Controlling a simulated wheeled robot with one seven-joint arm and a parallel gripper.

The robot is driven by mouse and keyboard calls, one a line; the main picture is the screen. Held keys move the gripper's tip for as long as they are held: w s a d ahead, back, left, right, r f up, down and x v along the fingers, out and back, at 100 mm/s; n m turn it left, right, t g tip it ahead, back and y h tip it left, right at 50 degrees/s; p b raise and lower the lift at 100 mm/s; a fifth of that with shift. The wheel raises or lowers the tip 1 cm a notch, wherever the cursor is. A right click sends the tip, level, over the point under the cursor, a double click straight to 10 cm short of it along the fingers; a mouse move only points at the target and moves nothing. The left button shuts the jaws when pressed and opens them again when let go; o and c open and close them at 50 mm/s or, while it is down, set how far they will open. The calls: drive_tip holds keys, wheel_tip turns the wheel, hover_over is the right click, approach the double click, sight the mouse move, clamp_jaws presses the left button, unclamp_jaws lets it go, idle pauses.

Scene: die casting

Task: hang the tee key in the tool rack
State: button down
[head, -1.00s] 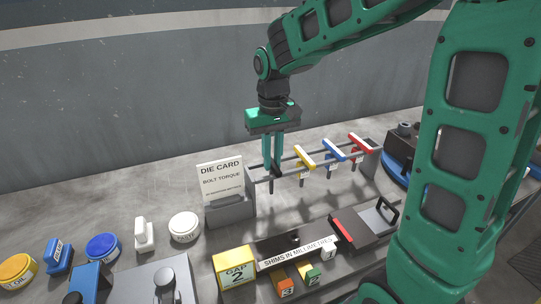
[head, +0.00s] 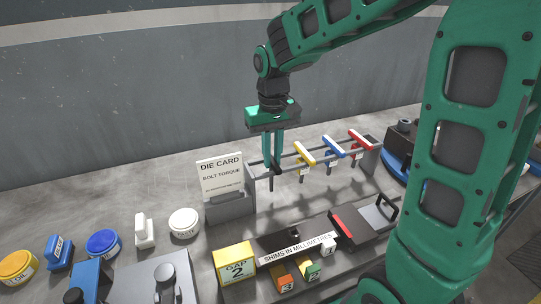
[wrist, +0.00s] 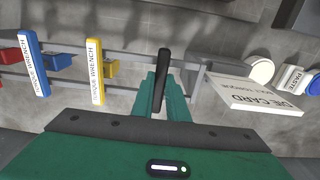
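The tee key (wrist: 162,80) shows as a black bar between my fingertips in the wrist view. In the head view its dark shape (head: 274,171) is at the left end of the tool rack. My gripper (head: 272,160) points down with its green fingers closed around the bar. The tool rack (head: 318,152) is a pair of grey rails with end plates. The key is at the rails, left of the yellow-handled wrench; I cannot tell whether it rests on them.
Yellow (head: 304,152), blue (head: 333,148) and red (head: 360,140) torque wrenches hang to the right on the rack. The die card (head: 220,175) stands close on the left. A shim tray and yellow gap block (head: 234,265) lie in front. Bare bench lies behind the card.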

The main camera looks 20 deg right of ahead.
drive_tip(key=c, duration=1.7)
unclamp_jaws()
drive_tip(key=shift+o, duration=0.2)
wheel_tip(320, 180, up, 11)
drive_tip(key=s+d+f+m, duration=0.2)
drive_tip(key=s+d, duration=0.3)
drive_tip(key=s, duration=0.3)
drive_tip(key=s+d+f+m, duration=0.2)
drive_tip(key=s+d+f, duration=0.3)
drive_tip(key=s, duration=0.4)
drive_tip(key=s+d+f+m, duration=0.2)
drive_tip(key=s+d+f, duration=0.1)
drive_tip(key=s+d, duration=0.4)
drive_tip(key=shift+s+d+f, duration=0.15)
drive_tip(key=shift+s+d, duration=0.05)
drive_tip(key=shift+s, duration=0.9)
